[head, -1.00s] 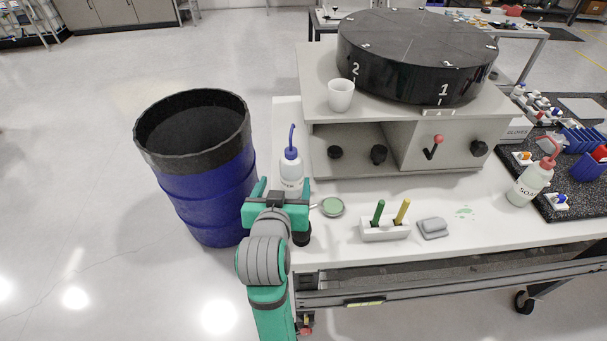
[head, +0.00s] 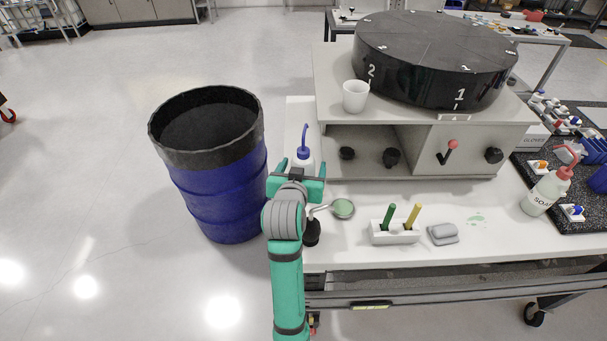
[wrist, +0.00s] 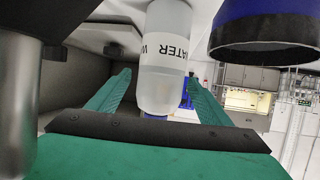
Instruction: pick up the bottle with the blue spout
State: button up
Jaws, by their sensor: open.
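The bottle with the blue spout (head: 303,155) stands upright at the left end of the white table, its lower part hidden behind my gripper. In the wrist view its translucent white body (wrist: 166,60) carries a WATER label and shows between my fingers. My gripper (head: 301,170) is open, with one finger on each side of the bottle. In the wrist view the gripper (wrist: 158,80) shows some room beside the bottle; I cannot tell whether either finger touches it.
A blue drum (head: 215,190) stands left of the table (head: 345,253). The grey fixture (head: 420,135) with a white cup (head: 355,96) is right of the bottle. A round mirror (head: 343,208), pen holder (head: 394,232) and soap bottle (head: 548,190) are nearby.

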jog(key=shift+w, duration=0.25)
jog(key=c, duration=0.8)
